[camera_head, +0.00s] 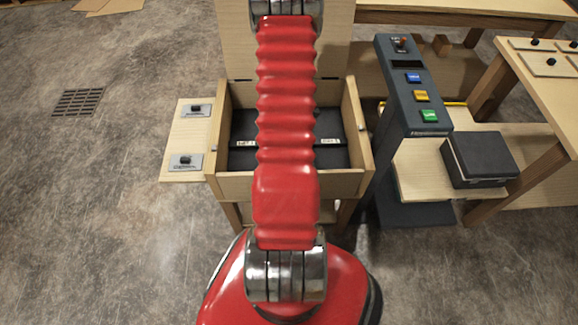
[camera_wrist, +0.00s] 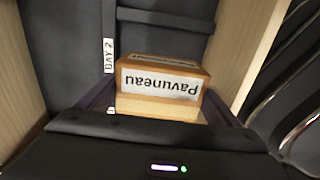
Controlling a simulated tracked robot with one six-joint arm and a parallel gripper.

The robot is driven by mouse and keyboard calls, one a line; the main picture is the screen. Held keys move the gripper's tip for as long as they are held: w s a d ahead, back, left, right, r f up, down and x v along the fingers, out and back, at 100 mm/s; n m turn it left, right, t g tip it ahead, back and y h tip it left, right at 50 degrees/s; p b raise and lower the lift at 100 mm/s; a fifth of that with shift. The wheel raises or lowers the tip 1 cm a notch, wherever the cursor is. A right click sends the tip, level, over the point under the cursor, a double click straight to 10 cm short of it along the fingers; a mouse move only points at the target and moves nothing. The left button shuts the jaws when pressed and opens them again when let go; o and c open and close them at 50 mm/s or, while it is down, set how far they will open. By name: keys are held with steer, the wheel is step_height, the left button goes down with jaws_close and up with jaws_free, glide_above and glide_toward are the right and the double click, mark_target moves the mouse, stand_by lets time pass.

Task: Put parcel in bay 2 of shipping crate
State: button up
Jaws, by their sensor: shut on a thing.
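The parcel (camera_wrist: 160,85) is a small orange-brown box with a white label reading "Pavuneau", upside down in the wrist view. My gripper (camera_wrist: 162,108) is shut on it, with dark fingers at its sides. The parcel is over or inside the dark-lined crate; its height above the floor is unclear. A "BAY 2" label (camera_wrist: 109,56) is on a dark strip just left of the parcel. In the head view the shipping crate (camera_head: 290,185) stands open, its lid (camera_head: 235,40) raised at the back. My red arm hides the crate's middle, my gripper and the parcel.
A side shelf (camera_head: 183,140) with two small switches is left of the crate. A dark console post (camera_head: 412,90) with blue, yellow and green buttons stands close on the right. A dark box (camera_head: 480,160) sits on a low shelf. Pale wooden crate walls (camera_wrist: 250,45) flank the gripper.

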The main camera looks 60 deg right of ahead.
steer(key=shift+f, duration=2.6)
steer(key=shift+f, duration=2.05)
steer(key=o, duration=1.3)
steer(key=shift+f, duration=0.1)
steer(key=shift+c, duration=0.2)
steer(key=shift+r, duration=6.1)
